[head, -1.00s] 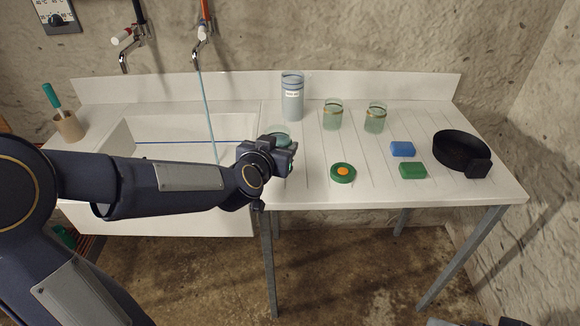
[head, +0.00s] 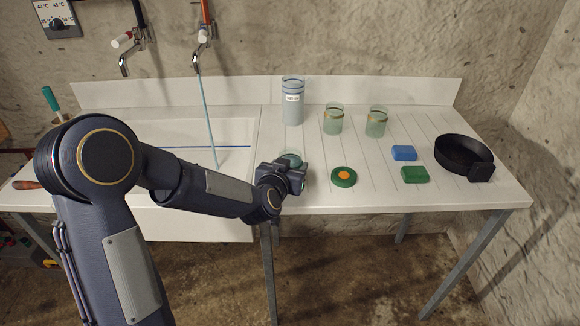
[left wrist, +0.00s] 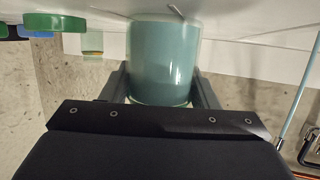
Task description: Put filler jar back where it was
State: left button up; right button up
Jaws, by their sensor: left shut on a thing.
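My left gripper (head: 291,168) is shut on a pale blue-green jar (head: 290,158) at the front left of the ribbed drainboard. In the head view the gripper hides most of this jar. In the left wrist view the jar (left wrist: 163,60) fills the space between the two fingers, and the picture appears upside down. I cannot tell for sure whether its base touches the board. A tall labelled grey-blue container (head: 292,108) stands upright at the back. My right gripper is not in view.
Two greenish glass jars (head: 333,120) (head: 376,124) stand behind. A green lid with an orange centre (head: 343,176) lies right of my gripper. The sink (head: 235,135) is left, with a thin water stream.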

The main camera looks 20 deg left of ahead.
pick_arm(q)
jog(key=shift+f, duration=0.1)
jog(key=o, duration=1.1)
jog(key=shift+r, duration=0.2)
jog(key=s+a+g+h, duration=0.1)
jog(key=s+g, duration=0.2)
jog(key=s, duration=0.9)
jog(key=s+a+n+g+h, duration=0.1)
jog(key=s+g, duration=0.2)
jog(key=s, duration=0.8)
jog(key=s+a+r+n+g+h, duration=0.1)
jog(key=s+g, duration=0.2)
jog(key=s, duration=0.9)
jog(key=shift+s+a+r, duration=0.1)
jog(key=shift+s+a, duration=0.2)
jog(key=shift+s, duration=0.05)
